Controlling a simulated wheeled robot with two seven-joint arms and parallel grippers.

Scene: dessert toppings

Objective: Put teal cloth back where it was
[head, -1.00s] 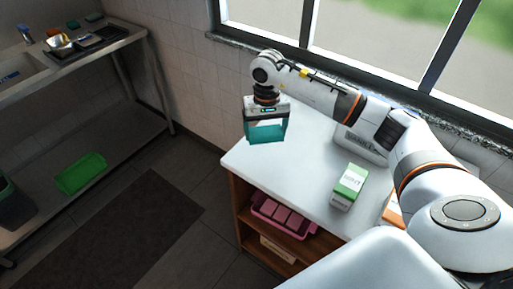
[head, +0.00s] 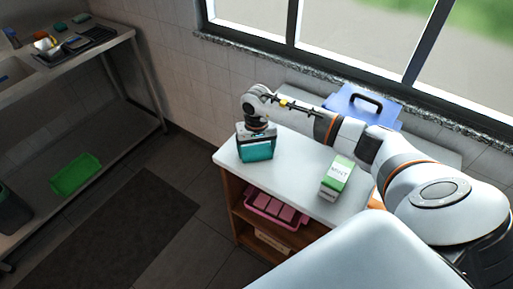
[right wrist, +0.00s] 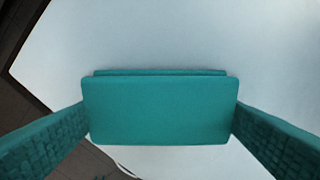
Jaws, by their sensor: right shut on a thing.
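The folded teal cloth (head: 255,153) is held in my right gripper (head: 257,146) over the back left part of the white worktop (head: 287,173). In the right wrist view the cloth (right wrist: 160,110) is a flat, folded rectangle, and the two teal-padded fingers of my right gripper (right wrist: 160,118) reach its left and right edges. The pale worktop (right wrist: 160,35) lies behind it. I cannot tell whether the cloth touches the worktop. My left gripper is not in view.
A green and white mint box (head: 338,178) stands on the worktop, right of the gripper. A blue case (head: 345,101) with a black handle is behind my right arm. A pink tray (head: 268,209) sits on the shelf below. The worktop between cloth and mint box is clear.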

